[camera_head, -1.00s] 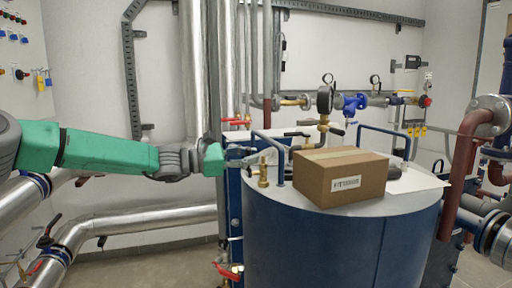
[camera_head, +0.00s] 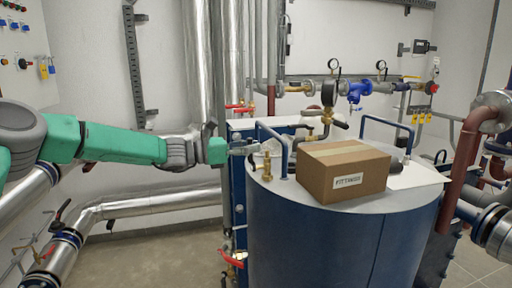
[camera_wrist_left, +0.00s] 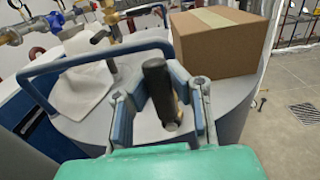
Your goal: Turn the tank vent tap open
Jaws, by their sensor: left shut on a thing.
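The tank vent tap (camera_head: 266,166) is a small upright brass fitting on the left part of the round blue tank's grey top (camera_head: 310,193). Its black handle (camera_wrist_left: 157,85) stands between my left fingers in the left wrist view. My left gripper (camera_head: 252,147) reaches in from the left, level with the top of the tap. It is shut on the handle; the fingers (camera_wrist_left: 160,107) lie on either side of it. The finger contact is small in the head view, and the handle's exact angle is hard to read there. My right gripper is not in view.
A cardboard box (camera_head: 343,172) sits on the tank top right of the tap. A blue rail (camera_head: 272,132) rises close behind the tap, and another blue rail (camera_head: 388,122) stands farther right. White paper (camera_head: 418,178) lies beside the box. Pipes and valves line the wall.

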